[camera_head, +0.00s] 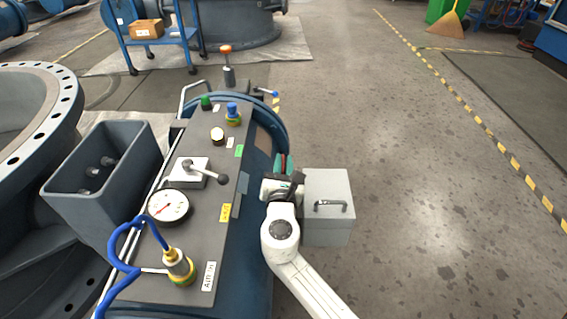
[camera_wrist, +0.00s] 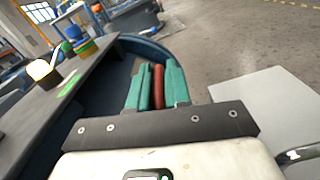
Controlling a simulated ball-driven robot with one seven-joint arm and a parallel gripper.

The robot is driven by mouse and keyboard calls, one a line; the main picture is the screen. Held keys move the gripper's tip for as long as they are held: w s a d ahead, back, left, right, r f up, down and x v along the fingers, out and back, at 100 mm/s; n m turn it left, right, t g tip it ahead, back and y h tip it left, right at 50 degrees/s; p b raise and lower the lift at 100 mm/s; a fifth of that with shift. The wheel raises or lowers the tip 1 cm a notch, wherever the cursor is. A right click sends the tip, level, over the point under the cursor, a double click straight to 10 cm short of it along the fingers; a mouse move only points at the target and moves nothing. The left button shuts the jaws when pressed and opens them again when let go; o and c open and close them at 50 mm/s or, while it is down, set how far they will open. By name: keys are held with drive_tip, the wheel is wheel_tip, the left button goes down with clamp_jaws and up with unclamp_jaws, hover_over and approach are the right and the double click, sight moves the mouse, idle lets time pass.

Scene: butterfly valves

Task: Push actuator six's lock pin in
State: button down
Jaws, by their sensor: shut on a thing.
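My gripper (camera_head: 282,160) is beside the right side of a blue cylindrical body (camera_head: 262,165) topped by a grey panel (camera_head: 225,180). In the wrist view, its teal fingers (camera_wrist: 158,88) are shut on a dark red rod-like part (camera_wrist: 158,86), which stands between them. The part's lower end is hidden by the gripper. I cannot tell whether it is the lock pin or how far in it sits. I can read no number six on the body.
The panel carries a green knob (camera_head: 206,102), a blue knob (camera_head: 232,109), a black-knobbed lever (camera_head: 205,173) and a dial gauge (camera_head: 168,206). A grey box (camera_head: 327,190) with a handle is close to my gripper's right. A flanged ring (camera_head: 40,75) stands left. Floor right is free.

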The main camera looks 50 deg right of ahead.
drive_tip(key=shift+w+a+f, duration=0.15)
drive_tip(key=shift+a+f, duration=0.05)
drive_tip(key=shift+a, duration=0.1)
drive_tip(key=c, duration=1.4)
unclamp_jaws()
drive_tip(key=shift+f, duration=0.1)
drive_tip(key=shift+o, duration=1.3)
drive_tip(key=p+v, duration=0.3)
drive_tip(key=v, duration=0.7)
drive_tip(key=shift+s+a, duration=0.25)
drive_tip(key=shift+s, duration=0.05)
